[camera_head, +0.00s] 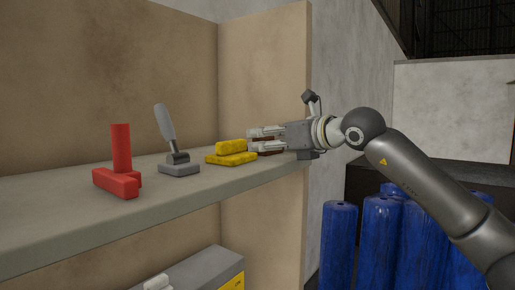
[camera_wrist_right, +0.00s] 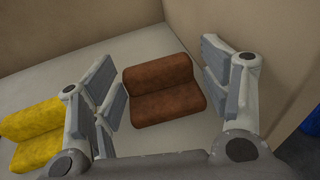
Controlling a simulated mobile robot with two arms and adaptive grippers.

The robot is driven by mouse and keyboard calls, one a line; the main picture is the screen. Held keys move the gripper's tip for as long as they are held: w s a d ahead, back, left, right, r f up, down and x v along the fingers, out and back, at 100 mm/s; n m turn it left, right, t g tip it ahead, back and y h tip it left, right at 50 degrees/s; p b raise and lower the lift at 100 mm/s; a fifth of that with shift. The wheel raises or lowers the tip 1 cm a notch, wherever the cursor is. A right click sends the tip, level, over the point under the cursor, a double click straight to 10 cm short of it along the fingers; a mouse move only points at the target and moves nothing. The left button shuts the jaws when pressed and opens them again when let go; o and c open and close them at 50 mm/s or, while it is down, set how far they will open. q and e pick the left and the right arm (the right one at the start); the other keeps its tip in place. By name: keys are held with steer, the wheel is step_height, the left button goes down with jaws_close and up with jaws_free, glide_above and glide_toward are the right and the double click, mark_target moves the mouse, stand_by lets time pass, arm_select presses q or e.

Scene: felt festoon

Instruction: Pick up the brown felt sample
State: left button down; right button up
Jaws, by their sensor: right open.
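The brown felt sample (camera_wrist_right: 165,92) lies on the shelf (camera_head: 70,219), and in the right wrist view it sits between the spread fingers of my right gripper (camera_wrist_right: 165,95). A gap shows between the sample and each finger. In the head view the brown sample (camera_head: 266,146) is mostly hidden behind my right gripper (camera_head: 262,140), which reaches in from the right at the shelf's far end. My right gripper is open and holds nothing. My left gripper is in neither view.
A yellow felt sample (camera_head: 231,154) lies close beside the gripper on its left; it also shows in the right wrist view (camera_wrist_right: 40,130). A grey-handled tool (camera_head: 175,150) and a red piece (camera_head: 120,165) stand further left. The shelf's side wall (camera_head: 265,70) is close behind.

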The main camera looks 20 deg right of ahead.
steer(key=shift+w+a, duration=0.1)
steer(key=shift+w, duration=0.05)
steer(key=shift+r, duration=0.1)
steer(key=shift+s+r, duration=0.15)
steer(key=shift+s, duration=0.4)
steer(key=shift+c, duration=0.5)
steer(key=c, duration=0.5)
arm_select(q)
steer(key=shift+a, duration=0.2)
arm_select(e)
steer(key=shift+w, duration=0.15)
steer(key=shift+c, duration=0.2)
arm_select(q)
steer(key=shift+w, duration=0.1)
